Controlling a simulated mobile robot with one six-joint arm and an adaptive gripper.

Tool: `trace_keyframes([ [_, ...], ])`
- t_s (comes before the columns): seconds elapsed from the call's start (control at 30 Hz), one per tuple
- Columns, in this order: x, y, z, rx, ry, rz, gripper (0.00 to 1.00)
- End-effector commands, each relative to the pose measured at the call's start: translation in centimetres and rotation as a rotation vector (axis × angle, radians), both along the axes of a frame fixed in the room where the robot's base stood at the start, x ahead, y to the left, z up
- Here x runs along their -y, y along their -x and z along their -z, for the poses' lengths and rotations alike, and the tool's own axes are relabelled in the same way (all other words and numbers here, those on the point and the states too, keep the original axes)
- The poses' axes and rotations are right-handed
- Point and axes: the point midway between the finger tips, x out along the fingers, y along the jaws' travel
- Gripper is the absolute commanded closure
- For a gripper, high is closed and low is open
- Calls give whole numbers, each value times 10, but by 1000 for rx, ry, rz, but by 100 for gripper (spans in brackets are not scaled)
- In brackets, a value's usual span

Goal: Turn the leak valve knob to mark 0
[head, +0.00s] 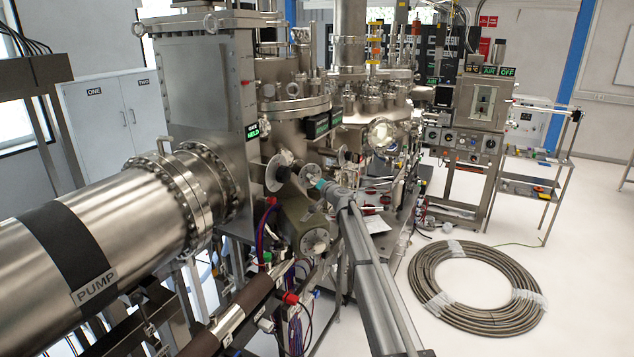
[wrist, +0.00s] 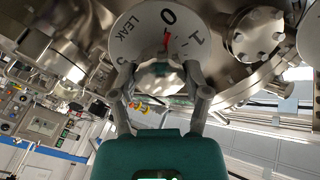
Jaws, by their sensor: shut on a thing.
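The leak valve dial (wrist: 140,35) is a pale disc at the top of the wrist view, marked LEAK, 0, 1 and 5. A red pointer (wrist: 166,40) lies just below the 0, roughly in line with it. The metal knob (wrist: 160,69) sits in front of the dial, partly hidden by my fingers. My gripper (wrist: 160,78) is shut on the knob, one finger on each side. In the head view my gripper (head: 318,183) is a small teal shape at the pale dial (head: 310,173), where the marks are too small to read.
A second pale disc (head: 278,172) is close on the left. A flanged port (wrist: 257,34) is to the right of the dial in the wrist view. The large PUMP cylinder (head: 130,230) fills the left. A coiled hose (head: 432,290) lies on the floor at right.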

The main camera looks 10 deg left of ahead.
Motion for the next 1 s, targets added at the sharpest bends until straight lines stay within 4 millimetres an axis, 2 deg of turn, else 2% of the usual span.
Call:
trace_keyframes([
  [0.63, -3, -1, 0, 48, 60, -4, 86],
  [0.67, -3, -1, 0, 48, 60, -4, 37],
  [0.83, -2, 0, 0, 47, 61, -3, 5],
  [1.0, -1, 0, 0, 47, 60, -1, 4],
])
